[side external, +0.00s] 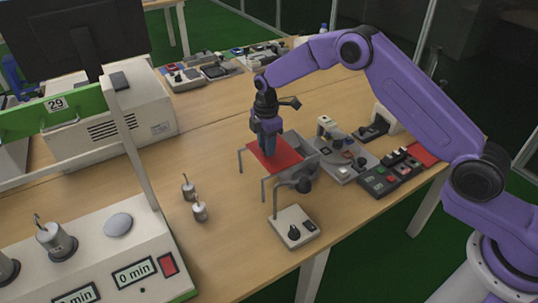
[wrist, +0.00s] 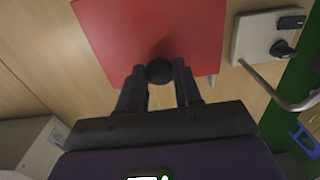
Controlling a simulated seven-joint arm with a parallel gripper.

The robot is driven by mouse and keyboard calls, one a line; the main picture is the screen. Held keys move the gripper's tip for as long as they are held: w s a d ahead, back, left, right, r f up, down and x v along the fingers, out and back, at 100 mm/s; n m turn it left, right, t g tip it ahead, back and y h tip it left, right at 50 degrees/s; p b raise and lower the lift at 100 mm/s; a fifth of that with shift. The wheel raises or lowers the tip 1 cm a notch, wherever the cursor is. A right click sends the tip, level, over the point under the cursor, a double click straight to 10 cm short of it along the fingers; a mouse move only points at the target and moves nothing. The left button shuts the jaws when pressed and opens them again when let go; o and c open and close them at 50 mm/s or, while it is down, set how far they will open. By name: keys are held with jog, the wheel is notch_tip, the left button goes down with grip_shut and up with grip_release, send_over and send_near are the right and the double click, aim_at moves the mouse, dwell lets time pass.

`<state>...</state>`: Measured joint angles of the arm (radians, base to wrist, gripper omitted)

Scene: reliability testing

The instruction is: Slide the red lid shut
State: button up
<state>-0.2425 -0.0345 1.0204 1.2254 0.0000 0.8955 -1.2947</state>
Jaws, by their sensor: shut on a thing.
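The red lid (side external: 288,160) is a flat panel over a small metal frame with thin legs on the table. It sits to the left of the grey box (side external: 304,149), whose top looks at least partly uncovered. In the wrist view the red lid (wrist: 150,30) fills the upper middle. My gripper (side external: 268,152) points down at the lid. In the wrist view my gripper (wrist: 159,72) has its two fingers on either side of a round black knob (wrist: 159,70) on the lid. The box's inside is hidden from view.
Control modules (side external: 345,157) and a button panel (side external: 390,172) are to the right. Bare table lies left of the lid.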

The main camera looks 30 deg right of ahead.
aim_at(287, 146)
jog(key=shift+d, duration=3.8)
jog(key=o, duration=0.6)
jog(key=shift+c, duration=0.2)
jog(key=shift+a, duration=0.1)
jog(key=shift+r, duration=0.15)
jog(key=shift+r, duration=2.4)
